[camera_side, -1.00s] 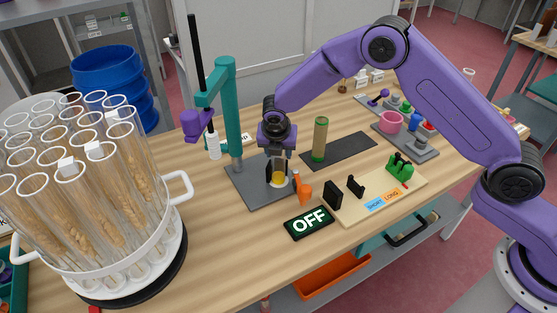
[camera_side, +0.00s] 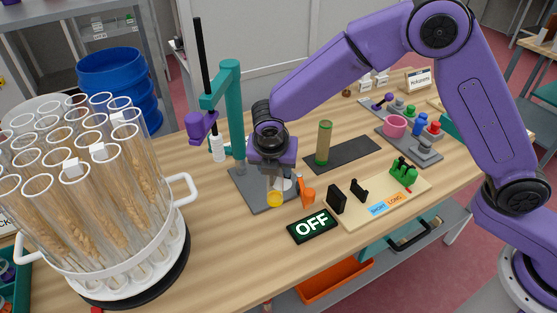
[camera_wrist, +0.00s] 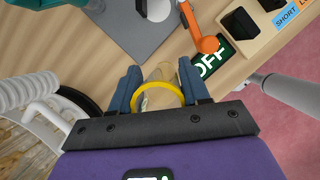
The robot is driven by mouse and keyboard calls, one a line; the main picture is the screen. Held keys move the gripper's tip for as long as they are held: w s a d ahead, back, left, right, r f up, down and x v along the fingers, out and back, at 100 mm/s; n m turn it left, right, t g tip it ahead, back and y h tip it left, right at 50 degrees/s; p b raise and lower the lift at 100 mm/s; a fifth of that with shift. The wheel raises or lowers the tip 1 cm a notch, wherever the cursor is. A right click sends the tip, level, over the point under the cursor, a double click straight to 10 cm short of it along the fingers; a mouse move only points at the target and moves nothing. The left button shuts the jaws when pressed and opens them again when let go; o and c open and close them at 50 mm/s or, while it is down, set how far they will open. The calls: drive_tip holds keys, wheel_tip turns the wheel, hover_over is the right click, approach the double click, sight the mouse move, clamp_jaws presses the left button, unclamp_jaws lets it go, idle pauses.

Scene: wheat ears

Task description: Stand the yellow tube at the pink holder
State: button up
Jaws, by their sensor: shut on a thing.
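The yellow tube (camera_side: 275,199), clear with a yellow ring at one end, is in my gripper (camera_side: 274,180). In the wrist view the yellow ring (camera_wrist: 158,96) sits between the two blue-grey fingers (camera_wrist: 158,88). The jaws are shut on it. In the side view it is over the front part of the grey stand plate (camera_side: 246,190); I cannot tell its exact height. The pink holder (camera_side: 394,126) is a round cup on a grey tray (camera_side: 400,143) at the back right, well away from my gripper.
A teal stand (camera_side: 234,110) rises behind my gripper. An orange piece (camera_side: 307,194) and the OFF sign (camera_side: 312,226) are close on the right. A green-based tube (camera_side: 324,143) stands on a dark mat (camera_side: 350,153). A large tube rack (camera_side: 178,240) fills the left.

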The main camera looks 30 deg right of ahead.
drive_tip(key=w+d+r+m+g+h, duration=0.1)
drive_tip(key=w+d+r+m, duration=0.15)
drive_tip(key=d, duration=1.15)
drive_tip(key=w+d+r+m+g, duration=0.1)
drive_tip(key=w+d+m, duration=0.25)
drive_tip(key=d, duration=0.95)
drive_tip(key=s+d+r+m+g, duration=0.1)
drive_tip(key=s+d+m, duration=0.15)
drive_tip(key=d, duration=0.95)
drive_tip(key=s+d+r+m, duration=0.1)
drive_tip(key=s+d+r, duration=0.15)
drive_tip(key=d, duration=0.85)
drive_tip(key=w+d+f, duration=0.3)
drive_tip(key=w+f, duration=0.3)
drive_tip(key=w+d+f, duration=0.3)
drive_tip(key=w+f, duration=0.2)
drive_tip(key=f, duration=0.2)
drive_tip(key=shift+w+f+h, duration=0.3)
drive_tip(key=shift+w, duration=0.1)
drive_tip(key=shift+f, duration=0.1)
